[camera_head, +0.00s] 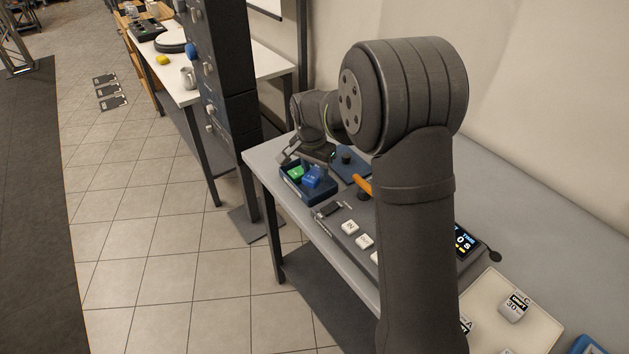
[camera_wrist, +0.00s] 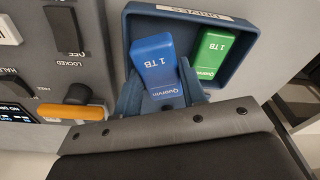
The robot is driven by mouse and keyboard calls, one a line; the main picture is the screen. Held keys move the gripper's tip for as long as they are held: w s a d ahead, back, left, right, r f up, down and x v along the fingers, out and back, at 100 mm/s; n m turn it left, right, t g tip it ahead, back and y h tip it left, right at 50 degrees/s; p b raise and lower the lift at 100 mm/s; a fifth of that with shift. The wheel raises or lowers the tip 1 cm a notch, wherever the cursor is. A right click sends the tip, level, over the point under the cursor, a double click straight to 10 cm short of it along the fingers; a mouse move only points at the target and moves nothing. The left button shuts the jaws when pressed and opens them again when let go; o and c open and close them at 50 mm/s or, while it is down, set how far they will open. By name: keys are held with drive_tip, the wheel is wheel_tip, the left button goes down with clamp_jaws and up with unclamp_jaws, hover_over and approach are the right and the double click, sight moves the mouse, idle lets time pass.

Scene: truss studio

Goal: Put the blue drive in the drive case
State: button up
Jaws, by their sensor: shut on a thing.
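The blue drive (camera_wrist: 160,62), marked 1 TB, is held between the fingers of my gripper (camera_wrist: 163,88) in the wrist view. It is over or inside the dark blue drive case (camera_wrist: 135,35), an open tray with a DRIVES label on its rim. A green drive (camera_wrist: 212,52) lies in the case to the right of the blue one. In the head view the blue drive (camera_head: 313,177) shows within the outline of the case (camera_head: 318,197), beside the green drive (camera_head: 295,173). I cannot tell whether the blue drive touches the case floor. My fingertips are hard to make out in the head view.
A blue plate with a black knob (camera_head: 347,160) lies right of the case. An orange handle (camera_wrist: 72,111) and a grey panel with white switches (camera_head: 350,228) are close by. A cream tray (camera_head: 540,325) is at the near end. My arm hides part of the table.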

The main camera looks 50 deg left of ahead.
sight(315, 181)
drive_tip(key=shift+f, duration=2)
drive_tip(key=o, duration=0.9)
drive_tip(key=shift+f, duration=0.15)
drive_tip(key=r, duration=0.4)
drive_tip(key=s+r, duration=0.1)
drive_tip(key=r, duration=0.7)
drive_tip(key=shift+s+d+r, duration=0.15)
drive_tip(key=shift+s+d, duration=0.05)
drive_tip(key=shift+d, duration=0.05)
